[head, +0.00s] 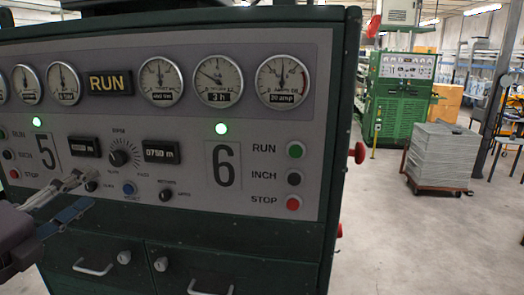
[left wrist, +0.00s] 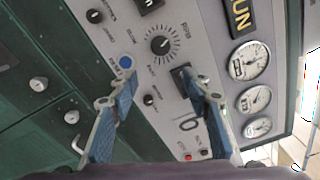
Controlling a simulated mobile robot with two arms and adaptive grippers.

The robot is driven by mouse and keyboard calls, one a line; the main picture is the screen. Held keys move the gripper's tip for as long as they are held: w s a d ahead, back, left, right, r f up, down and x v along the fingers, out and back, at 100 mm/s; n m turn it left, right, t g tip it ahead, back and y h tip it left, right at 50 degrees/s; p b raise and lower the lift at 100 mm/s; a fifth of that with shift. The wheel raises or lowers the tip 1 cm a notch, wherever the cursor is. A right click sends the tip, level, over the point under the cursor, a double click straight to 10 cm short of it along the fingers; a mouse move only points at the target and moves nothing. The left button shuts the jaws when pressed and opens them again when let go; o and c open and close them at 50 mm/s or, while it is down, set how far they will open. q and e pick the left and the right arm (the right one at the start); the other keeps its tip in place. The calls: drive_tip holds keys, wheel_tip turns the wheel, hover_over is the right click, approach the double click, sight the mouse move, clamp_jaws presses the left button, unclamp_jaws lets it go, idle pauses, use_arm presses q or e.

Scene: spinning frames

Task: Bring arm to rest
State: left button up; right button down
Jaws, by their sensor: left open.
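My left gripper (head: 84,192) comes in from the left, in front of the lower left part of a grey control panel (head: 270,125). In the left wrist view my left gripper (left wrist: 155,95) has its two blue-padded fingers spread apart, with nothing between them but the panel behind. A blue button (head: 128,188) lies to the right of the fingertips; it also shows in the left wrist view (left wrist: 125,62), near the left fingertip. Whether the fingers touch the panel is hard to tell. My right gripper is not in view.
The panel is on a green machine (head: 240,245) with drawer handles (head: 210,288) below and dials above. A black RPM knob (head: 119,157) sticks out near the gripper. At right, open floor (head: 400,240) surrounds a stack on a cart (head: 440,155); another green machine (head: 400,95) stands behind.

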use_arm(q)
drive_tip(key=w+d+f+n+g+h, duration=0.1)
drive_tip(key=w+d+f+n, duration=0.4)
drive_tip(key=d+f, duration=0.65)
drive_tip(key=s+d+f+n+g+y, duration=0.25)
drive_tip(key=f+n, duration=0.45)
drive_tip(key=f, duration=0.6)
drive_tip(key=s+d+f+n+g, duration=0.2)
drive_tip(key=s+f+n+g, duration=0.85)
drive_tip(key=s+f, duration=1.3)
wheel_tip(320, 180, down, 31)
drive_tip(key=s+g+b, duration=0.2)
drive_tip(key=s+b, duration=0.1)
drive_tip(key=b, duration=0.3)
drive_tip(key=s+a+f+b, duration=0.1)
drive_tip(key=s+f+b, duration=0.1)
drive_tip(key=s+f, duration=0.6)
drive_tip(key=s+a+f+g+b, duration=0.1)
drive_tip(key=s+f+b, duration=0.1)
drive_tip(key=s+f, duration=0.6)
wheel_tip(320, 180, down, 6)
drive_tip(key=shift+s+a+r+m, duration=0.25)
drive_tip(key=shift+s+a+m, duration=0.1)
drive_tip(key=shift+m, duration=0.1)
